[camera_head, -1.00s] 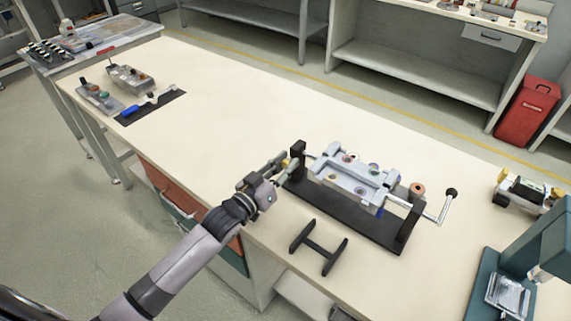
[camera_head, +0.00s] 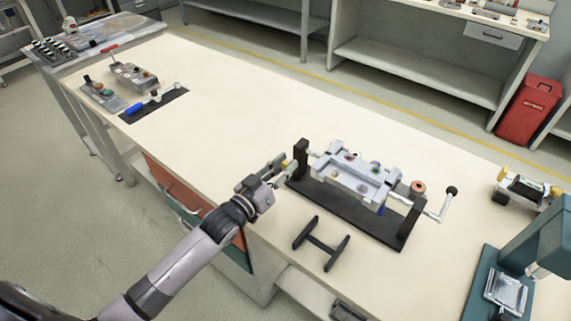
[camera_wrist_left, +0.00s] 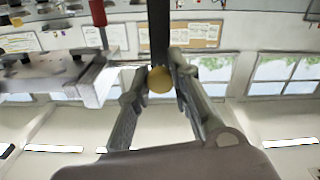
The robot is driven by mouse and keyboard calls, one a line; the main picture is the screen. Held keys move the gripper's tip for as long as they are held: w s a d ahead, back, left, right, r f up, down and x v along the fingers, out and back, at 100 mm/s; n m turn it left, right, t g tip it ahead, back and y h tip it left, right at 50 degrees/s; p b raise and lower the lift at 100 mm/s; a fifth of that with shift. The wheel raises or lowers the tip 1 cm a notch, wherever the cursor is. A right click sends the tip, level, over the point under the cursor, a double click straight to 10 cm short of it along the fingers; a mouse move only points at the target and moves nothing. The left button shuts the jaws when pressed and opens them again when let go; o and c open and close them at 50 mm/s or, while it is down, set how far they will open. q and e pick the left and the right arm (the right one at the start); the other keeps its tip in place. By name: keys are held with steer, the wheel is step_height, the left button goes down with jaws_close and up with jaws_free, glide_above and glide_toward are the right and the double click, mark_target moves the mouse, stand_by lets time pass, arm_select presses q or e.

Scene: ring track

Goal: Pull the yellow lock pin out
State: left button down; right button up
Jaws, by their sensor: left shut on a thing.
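The track fixture (camera_head: 352,176) stands on the bench, with a light grey block between black end posts on a black base. My left gripper (camera_head: 282,168) is beside its left black post (camera_head: 300,158). In the left wrist view the gripper (camera_wrist_left: 158,82) is shut on the round yellow knob of the lock pin (camera_wrist_left: 160,80). A bit of yellow on the lock pin (camera_head: 284,163) shows at the fingertips in the head view. The pin's shaft is hidden, so I cannot tell how far it sits in the post. My right gripper is not in view.
A crank handle (camera_head: 448,205) sticks out at the fixture's right. A black H-shaped stand (camera_head: 321,244) lies in front of it. A teal press (camera_head: 530,255) stands at the right. The bench middle left of the fixture is clear.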

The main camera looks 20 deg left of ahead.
arm_select(q)
steer(key=c, duration=1.4)
jaws_free()
steer(key=shift+s, duration=0.1)
steer(key=v, duration=1.2)
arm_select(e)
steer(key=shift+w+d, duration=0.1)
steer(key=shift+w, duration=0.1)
